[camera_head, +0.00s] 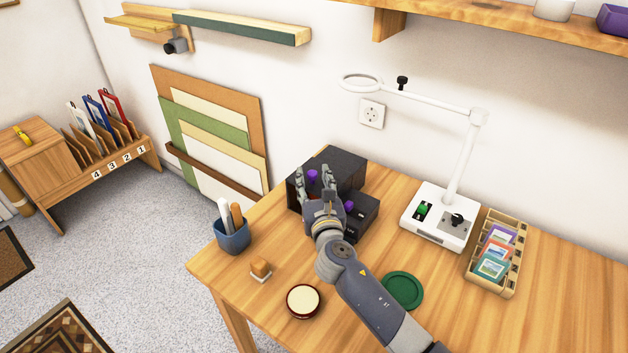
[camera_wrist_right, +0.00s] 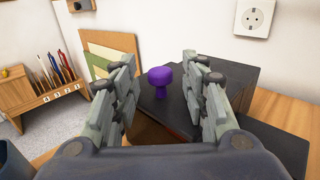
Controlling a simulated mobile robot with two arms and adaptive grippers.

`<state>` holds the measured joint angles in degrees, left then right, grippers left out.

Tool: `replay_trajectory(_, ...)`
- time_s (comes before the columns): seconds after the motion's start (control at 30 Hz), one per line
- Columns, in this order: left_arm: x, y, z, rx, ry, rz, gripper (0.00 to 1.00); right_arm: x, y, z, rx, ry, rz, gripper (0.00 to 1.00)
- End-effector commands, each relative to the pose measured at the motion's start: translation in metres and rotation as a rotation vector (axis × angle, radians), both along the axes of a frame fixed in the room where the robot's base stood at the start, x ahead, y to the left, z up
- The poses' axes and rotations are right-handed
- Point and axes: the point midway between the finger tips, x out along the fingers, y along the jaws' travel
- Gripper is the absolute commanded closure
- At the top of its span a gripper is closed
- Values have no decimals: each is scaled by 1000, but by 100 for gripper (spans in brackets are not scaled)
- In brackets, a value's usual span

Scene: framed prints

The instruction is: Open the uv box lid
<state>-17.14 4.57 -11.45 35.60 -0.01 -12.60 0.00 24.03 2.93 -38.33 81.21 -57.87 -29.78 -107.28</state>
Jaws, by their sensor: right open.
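The black uv box (camera_head: 347,163) stands on the wooden table against the wall, partly hidden by my right gripper. A purple knob (camera_head: 312,176) rises from its dark top. The knob also shows in the right wrist view (camera_wrist_right: 161,80), upright on the flat black lid (camera_wrist_right: 178,106). My right gripper (camera_head: 315,184) is open, with one finger to each side of the knob in the picture. Gaps show between the knob and both fingers. A second purple knob (camera_head: 349,206) sits on the lower black part at the front. My left gripper is not in view.
A blue pen cup (camera_head: 233,236) stands left of the box. A white lamp stand (camera_head: 440,213) and a wooden card rack (camera_head: 520,236) stand to the right. A round tin (camera_head: 303,301) and green disc (camera_head: 403,291) lie in front. A wall shelf (camera_head: 500,20) hangs above.

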Motion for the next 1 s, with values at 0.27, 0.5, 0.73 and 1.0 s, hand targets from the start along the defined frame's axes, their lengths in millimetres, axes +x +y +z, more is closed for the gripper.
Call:
replay_trajectory(0.27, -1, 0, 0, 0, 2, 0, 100, 0, 0, 0, 0, 0, 0, 100)
replay_trajectory(0.5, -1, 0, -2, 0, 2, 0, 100, 20, -15, 0, -5, -3, -1, 100)
replay_trajectory(0.73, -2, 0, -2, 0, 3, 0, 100, 36, -26, 0, -1, 0, 0, 100)
replay_trajectory(1.0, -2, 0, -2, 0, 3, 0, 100, 35, -26, 0, 0, 1, 0, 66)
